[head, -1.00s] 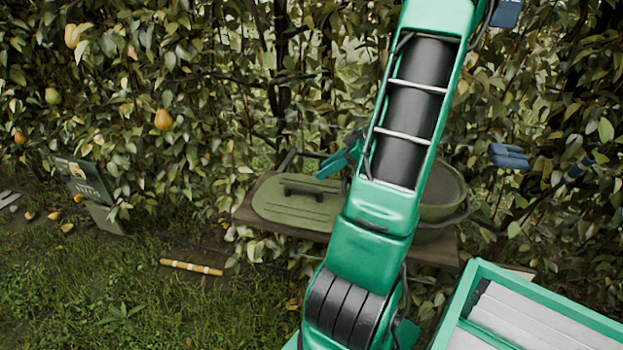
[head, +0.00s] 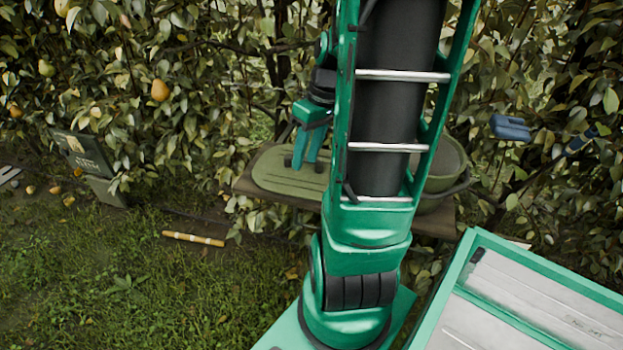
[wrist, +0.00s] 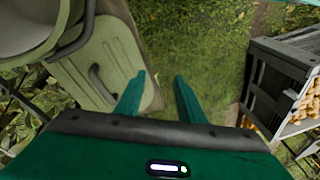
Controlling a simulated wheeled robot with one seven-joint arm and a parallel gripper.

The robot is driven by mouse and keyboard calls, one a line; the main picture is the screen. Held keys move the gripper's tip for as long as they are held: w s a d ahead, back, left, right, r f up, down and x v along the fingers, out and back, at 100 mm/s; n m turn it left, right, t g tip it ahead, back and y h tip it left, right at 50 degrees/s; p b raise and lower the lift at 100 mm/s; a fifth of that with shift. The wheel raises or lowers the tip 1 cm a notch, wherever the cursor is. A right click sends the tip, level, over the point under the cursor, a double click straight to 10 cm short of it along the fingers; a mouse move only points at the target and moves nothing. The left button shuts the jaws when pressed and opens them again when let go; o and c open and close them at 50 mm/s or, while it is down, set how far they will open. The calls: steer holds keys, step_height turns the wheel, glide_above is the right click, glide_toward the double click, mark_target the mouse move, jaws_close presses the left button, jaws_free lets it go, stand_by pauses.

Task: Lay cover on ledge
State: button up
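The cover (head: 272,177), a flat olive-green lid, lies on the wooden ledge (head: 438,222) to the left of the green tub (head: 452,160). In the wrist view the cover (wrist: 120,55) shows its dark handle (wrist: 98,84) standing up from it. My gripper (head: 305,163) points down in front of or over the cover and hides its handle in the head view. In the wrist view my gripper (wrist: 158,76) has its fingers spread with nothing between them, and the handle is to their left, apart from them.
A crate of pears (wrist: 285,85) stands at the right of the wrist view. A green-framed box (head: 530,300) is at the lower right of the head view. Leafy branches stand behind the ledge.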

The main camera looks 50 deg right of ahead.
steer(key=s+a+r+m+g+h, duration=0.1)
steer(key=s+a+r+m+g, duration=0.1)
steer(key=s+a+m, duration=0.3)
steer(key=s+a+r, duration=0.1)
steer(key=s+a, duration=0.3)
steer(key=s, duration=0.1)
steer(key=shift+m+h, duration=0.3)
steer(key=shift+m, duration=0.1)
steer(key=shift+w, duration=0.1)
